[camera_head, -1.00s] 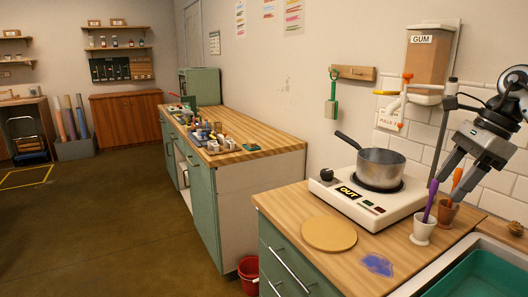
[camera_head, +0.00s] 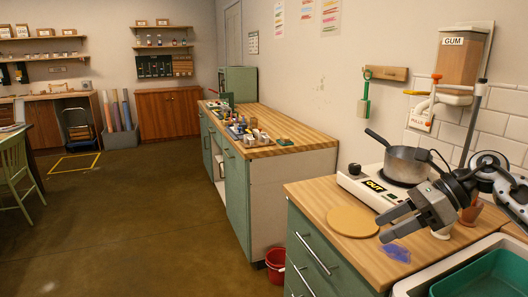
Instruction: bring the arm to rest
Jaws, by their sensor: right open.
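My right gripper (camera_head: 384,228) comes in from the right. Its two grey fingers point left, apart and empty, in front of the hot plate (camera_head: 360,187). In the picture the fingertips lie between the round tan board (camera_head: 352,222) and the hot plate, just above the purple smear (camera_head: 397,252). I cannot tell their exact height over the counter (camera_head: 318,190). The gripper and arm hide part of the hot plate and most of the white cup (camera_head: 441,233) and brown cup (camera_head: 471,214). My left gripper is not in view.
A saucepan (camera_head: 407,165) sits on the hot plate, its handle pointing left. The gum dispenser (camera_head: 462,60) hangs on the wall behind. A green basin (camera_head: 480,275) is at the front right. A red bucket (camera_head: 276,266) stands on the floor. Open floor lies to the left.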

